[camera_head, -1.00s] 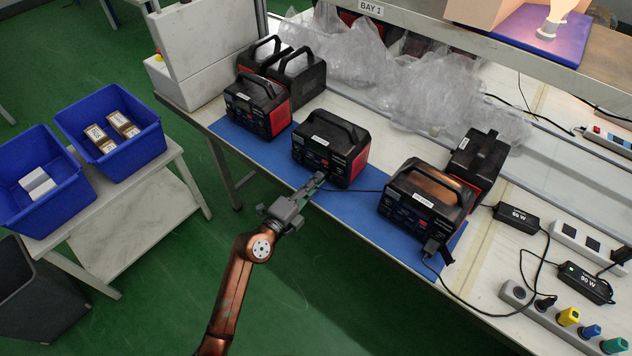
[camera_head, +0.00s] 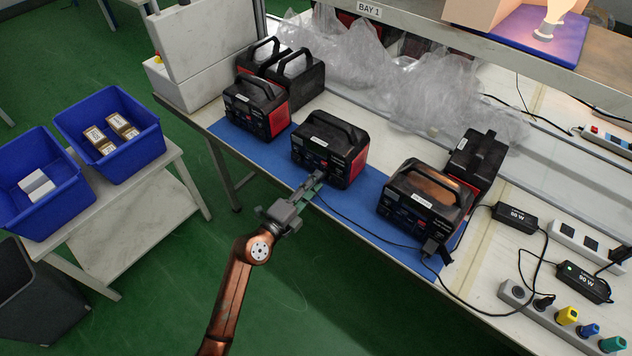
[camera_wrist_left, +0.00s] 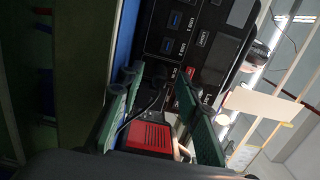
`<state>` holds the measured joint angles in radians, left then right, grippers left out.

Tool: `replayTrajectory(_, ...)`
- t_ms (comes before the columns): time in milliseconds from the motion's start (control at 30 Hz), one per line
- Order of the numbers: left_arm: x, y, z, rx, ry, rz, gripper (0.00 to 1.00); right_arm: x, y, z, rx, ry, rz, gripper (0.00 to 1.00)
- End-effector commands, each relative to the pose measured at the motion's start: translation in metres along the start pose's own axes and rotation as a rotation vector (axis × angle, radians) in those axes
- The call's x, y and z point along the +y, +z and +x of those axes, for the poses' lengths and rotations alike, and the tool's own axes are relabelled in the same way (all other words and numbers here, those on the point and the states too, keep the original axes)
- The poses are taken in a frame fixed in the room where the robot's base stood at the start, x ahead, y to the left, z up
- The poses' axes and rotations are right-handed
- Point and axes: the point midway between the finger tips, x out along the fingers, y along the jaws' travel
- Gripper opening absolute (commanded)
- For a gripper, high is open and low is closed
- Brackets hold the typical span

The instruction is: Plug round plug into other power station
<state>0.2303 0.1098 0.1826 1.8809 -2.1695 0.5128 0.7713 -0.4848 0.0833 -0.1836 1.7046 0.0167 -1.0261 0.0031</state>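The middle black-and-red power station (camera_head: 330,148) stands on the blue mat, its front panel facing my left gripper (camera_head: 318,181). In the left wrist view the gripper (camera_wrist_left: 158,80) is open, its green-padded fingers on both sides of a dark plug (camera_wrist_left: 155,74) at the panel (camera_wrist_left: 190,45). The plug appears to be at a port beside the DC lettering; its seating depth is hard to tell. A thin black cable (camera_head: 360,226) runs from there toward the right power station (camera_head: 425,202). My right gripper is not in view.
A dark block plug (camera_head: 432,246) sits at the right station's front. More stations (camera_head: 257,106) stand behind and left. Adapters (camera_head: 515,217) and a power strip (camera_head: 560,318) lie right. Blue bins (camera_head: 110,135) stand on a side table.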

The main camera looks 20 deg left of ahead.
Motion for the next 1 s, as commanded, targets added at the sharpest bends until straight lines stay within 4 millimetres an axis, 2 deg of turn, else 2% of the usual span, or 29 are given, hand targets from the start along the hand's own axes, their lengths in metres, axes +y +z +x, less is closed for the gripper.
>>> replayTrajectory(300,0.002,0.000,-0.063,-0.002,0.003,0.000,0.31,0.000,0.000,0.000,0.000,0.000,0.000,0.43)
replayTrajectory(500,0.001,0.000,-0.097,-0.001,0.003,0.000,0.31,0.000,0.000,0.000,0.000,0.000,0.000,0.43)
replayTrajectory(700,0.001,0.000,-0.111,-0.001,0.001,-0.001,0.31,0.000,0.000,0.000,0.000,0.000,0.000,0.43)
replayTrajectory(1000,0.000,0.000,-0.112,0.000,0.000,0.000,0.31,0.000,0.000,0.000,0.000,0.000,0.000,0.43)
